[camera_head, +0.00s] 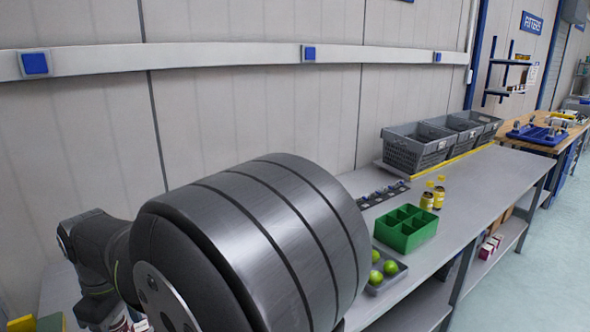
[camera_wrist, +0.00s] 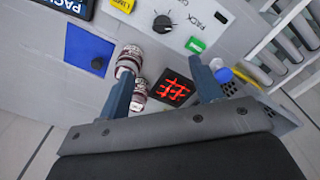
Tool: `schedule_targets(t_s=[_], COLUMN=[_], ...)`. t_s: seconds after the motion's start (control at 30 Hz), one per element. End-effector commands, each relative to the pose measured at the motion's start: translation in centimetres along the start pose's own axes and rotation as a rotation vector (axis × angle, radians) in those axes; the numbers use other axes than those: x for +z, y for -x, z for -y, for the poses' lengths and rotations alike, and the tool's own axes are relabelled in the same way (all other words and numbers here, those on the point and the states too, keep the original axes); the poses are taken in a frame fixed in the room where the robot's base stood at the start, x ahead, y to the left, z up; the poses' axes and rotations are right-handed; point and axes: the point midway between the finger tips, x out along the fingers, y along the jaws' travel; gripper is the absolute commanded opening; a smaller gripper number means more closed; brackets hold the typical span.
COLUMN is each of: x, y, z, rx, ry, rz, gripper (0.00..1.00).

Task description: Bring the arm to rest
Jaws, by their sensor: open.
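My gripper (camera_wrist: 164,72) shows in the wrist view with its two blue-grey fingers spread apart and nothing held between them. Beyond the fingers is a light grey panel (camera_wrist: 120,30) with a black knob (camera_wrist: 162,23) and a black square with a red mark (camera_wrist: 176,88). Two striped red-and-white items (camera_wrist: 129,61) lie by the left finger, partly hidden by it; I cannot tell whether they touch it. In the head view my arm's dark links fill the lower left and centre, and the gripper itself is hidden or out of frame.
In the head view a grey bench (camera_head: 474,190) runs along the wall. It carries a green divided box (camera_head: 404,240), a tray of green round fruit (camera_head: 386,275), yellow-topped jars (camera_head: 427,201) and grey crates (camera_head: 415,152). Open floor (camera_head: 530,270) lies to the right.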

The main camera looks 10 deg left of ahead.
Motion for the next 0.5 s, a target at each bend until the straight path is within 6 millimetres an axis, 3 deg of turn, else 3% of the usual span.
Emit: schedule_targets(t_s=[0.03, 0.2, 0.5], x=[0.1, -0.1, -0.2], y=[-1.4, -3.9, -6.3], z=[0.0, -0.6, -1.0], rx=[0.010, 0.060, 0.104], ry=[-0.033, -0.140, -0.249], rz=[0.004, -0.024, -0.064], gripper=[0.60, 0.60, 0.60])
